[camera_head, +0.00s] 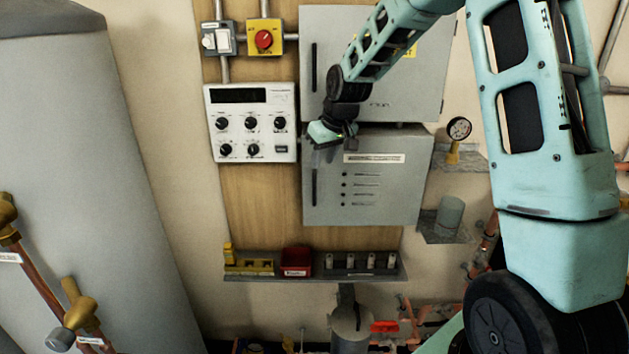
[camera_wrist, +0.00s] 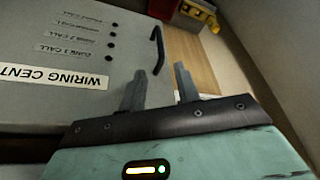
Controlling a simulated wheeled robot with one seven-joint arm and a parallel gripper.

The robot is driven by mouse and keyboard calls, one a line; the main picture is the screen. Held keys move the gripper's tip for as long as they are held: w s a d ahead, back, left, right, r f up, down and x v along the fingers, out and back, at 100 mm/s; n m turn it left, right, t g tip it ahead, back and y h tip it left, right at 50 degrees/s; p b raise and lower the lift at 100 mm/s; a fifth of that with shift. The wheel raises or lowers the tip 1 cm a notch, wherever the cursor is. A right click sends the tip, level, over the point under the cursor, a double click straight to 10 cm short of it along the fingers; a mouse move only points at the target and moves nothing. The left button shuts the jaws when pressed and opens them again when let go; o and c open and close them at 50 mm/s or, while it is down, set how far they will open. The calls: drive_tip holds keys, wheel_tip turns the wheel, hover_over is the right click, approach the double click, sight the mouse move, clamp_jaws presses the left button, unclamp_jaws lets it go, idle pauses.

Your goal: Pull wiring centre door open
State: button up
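The wiring centre door (camera_head: 375,195) is a grey panel with a white label, several black dots and a dark vertical handle (camera_head: 314,187) along its left side. It looks shut. My gripper (camera_head: 322,155) is at the door's upper left, just above the handle. The wrist view shows the door (camera_wrist: 55,60) upside down, with its label reading "WIRING CENT". There the handle (camera_wrist: 158,50) stands ahead of the gap between my two fingers (camera_wrist: 161,84). The fingers are apart and empty, and do not appear to touch the handle.
A larger grey cabinet (camera_head: 425,88) with its own handle is directly above. A white control panel (camera_head: 252,150) is close on the left. Below is a shelf (camera_head: 318,277) with a red bin (camera_head: 296,262). A gauge (camera_head: 459,129) stands at the right.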

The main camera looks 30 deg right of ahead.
drive_tip(key=p, duration=0.3)
hover_over(315, 202)
drive_tip(key=f, duration=0.9)
drive_tip(key=shift+w+d+f, duration=0.15)
drive_tip(key=shift+w+f, duration=0.15)
drive_tip(key=shift+f, duration=0.1)
clamp_jaws()
